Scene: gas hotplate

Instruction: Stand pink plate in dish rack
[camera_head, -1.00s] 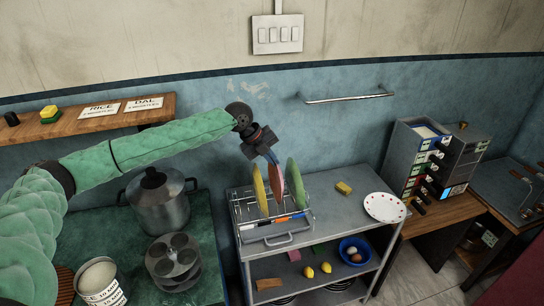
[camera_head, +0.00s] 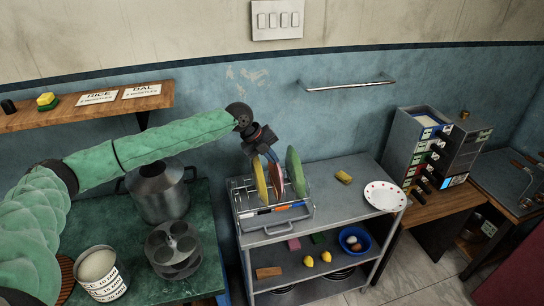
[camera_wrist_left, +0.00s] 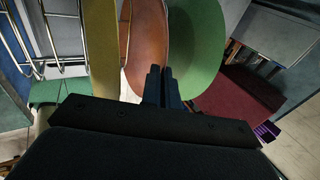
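The pink plate (camera_head: 277,179) stands on edge in the wire dish rack (camera_head: 300,215), between a yellow plate (camera_head: 260,180) and a green plate (camera_head: 294,172). My left gripper (camera_head: 270,156) comes down from above onto its upper edge. In the left wrist view, the fingers (camera_wrist_left: 163,88) are close together with the rim of the pink plate (camera_wrist_left: 146,45) between them. The yellow plate (camera_wrist_left: 103,50) is left of it there and the green plate (camera_wrist_left: 197,45) is right. The plate's lower edge is hidden, so I cannot tell whether it rests on the rack floor. My right gripper is out of view.
The rack stands on a grey metal shelf unit (camera_head: 335,188). A yellow sponge (camera_head: 344,177) and a white red-dotted plate (camera_head: 384,196) lie to its right. Lemons and a blue bowl (camera_head: 354,240) are below. A steel pot (camera_head: 160,192) stands left. The wall has a towel bar (camera_head: 348,86).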

